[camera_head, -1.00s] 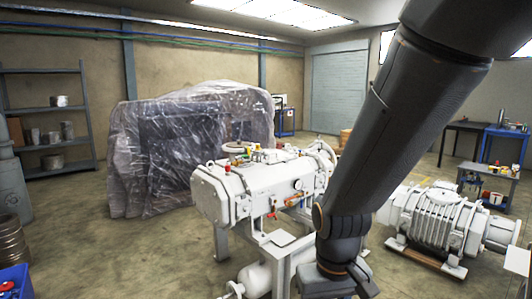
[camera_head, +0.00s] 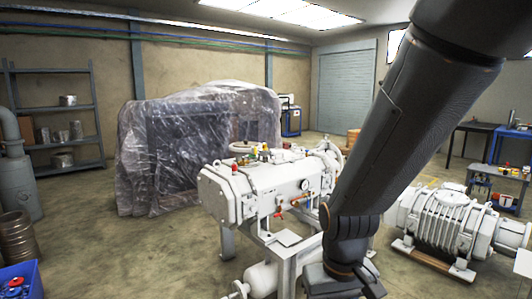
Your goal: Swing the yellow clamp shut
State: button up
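A white screw vacuum pump (camera_head: 262,186) stands on a frame in the middle of the view. A small yellow part (camera_head: 264,153) shows on top of it, beside small red parts. It is too small to tell whether this is the yellow clamp, or whether it is open or shut. My dark arm hangs down from the upper right, in front of the pump's right end, and its wrist reaches the bottom edge. My gripper's fingers are not seen. The arm hides part of the pump's right side.
A second white machine (camera_head: 446,226) sits on the floor at the right. A plastic-wrapped bulk (camera_head: 195,150) stands behind the pump. A blue bin (camera_head: 20,281) is at the lower left and a shelf (camera_head: 55,115) at the back left.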

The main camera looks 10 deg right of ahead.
aim_at(262, 153)
jog(key=z, duration=0.35)
jog(key=i, duration=0.45)
jog(key=z, duration=0.75)
jog(key=i, duration=1.45)
jog(key=u, duration=1.05)
jog(key=i, duration=0.65)
jog(key=u, duration=0.65)
